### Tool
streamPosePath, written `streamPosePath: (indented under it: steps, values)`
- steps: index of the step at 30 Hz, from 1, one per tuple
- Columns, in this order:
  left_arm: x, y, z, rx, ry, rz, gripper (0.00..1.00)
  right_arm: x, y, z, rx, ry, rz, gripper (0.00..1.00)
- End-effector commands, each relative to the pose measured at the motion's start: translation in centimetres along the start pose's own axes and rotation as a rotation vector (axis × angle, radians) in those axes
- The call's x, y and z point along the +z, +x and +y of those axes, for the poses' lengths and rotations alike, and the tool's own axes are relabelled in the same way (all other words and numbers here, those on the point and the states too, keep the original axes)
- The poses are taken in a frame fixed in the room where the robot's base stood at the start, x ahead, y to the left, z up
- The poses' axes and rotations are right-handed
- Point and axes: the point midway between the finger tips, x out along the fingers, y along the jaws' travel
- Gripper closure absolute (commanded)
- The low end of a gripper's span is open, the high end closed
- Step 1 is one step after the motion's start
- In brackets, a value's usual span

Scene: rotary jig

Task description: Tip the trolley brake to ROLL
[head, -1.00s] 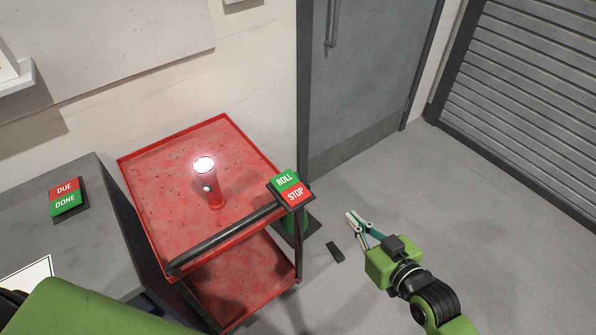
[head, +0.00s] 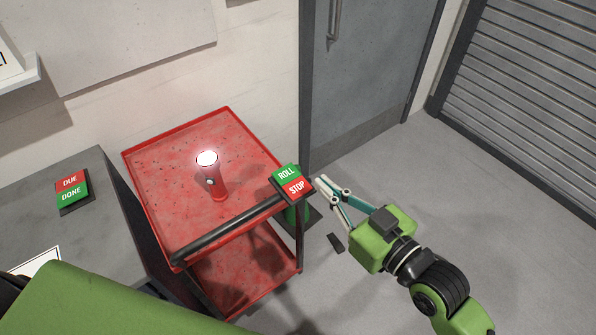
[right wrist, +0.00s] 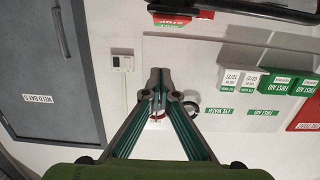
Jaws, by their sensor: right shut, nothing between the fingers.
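The trolley brake (head: 291,182) is a rocker at the right end of the red trolley's (head: 165,180) black handle. It has a green ROLL half and a red STOP half; I cannot tell for certain which half is pressed down. My right gripper (head: 320,182) is shut and empty, its fingertips just right of the STOP half, with a small apparent gap. In the right wrist view the shut fingertips (right wrist: 160,72) point towards the red STOP part (right wrist: 172,22) at the top edge. My left gripper is out of view.
A lit red torch (head: 212,178) stands on the trolley's top shelf. A grey bench (head: 105,225) at left carries a DUE/DONE rocker (head: 72,190). A grey door (head: 365,80) is behind.

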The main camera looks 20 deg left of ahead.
Motion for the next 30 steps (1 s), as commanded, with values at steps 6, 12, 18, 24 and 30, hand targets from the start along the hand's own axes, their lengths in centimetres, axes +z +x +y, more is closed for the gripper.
streamPosePath:
  steps: [6,12,18,24,30]
  values:
    - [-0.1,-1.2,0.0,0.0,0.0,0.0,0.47,-0.5,4.0,-0.1,-0.001,0.001,0.003,1.0]
    - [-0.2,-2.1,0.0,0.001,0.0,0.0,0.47,-0.3,7.7,-0.1,-0.001,0.002,0.0,1.0]
    - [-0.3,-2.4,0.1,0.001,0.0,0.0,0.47,2.0,9.4,-0.1,-0.001,0.0,-0.005,1.0]
    - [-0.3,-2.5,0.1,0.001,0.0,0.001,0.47,3.5,9.8,0.0,-0.001,-0.001,-0.001,1.0]
    - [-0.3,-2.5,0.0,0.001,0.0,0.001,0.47,3.9,9.8,-0.1,-0.001,0.0,-0.001,1.0]
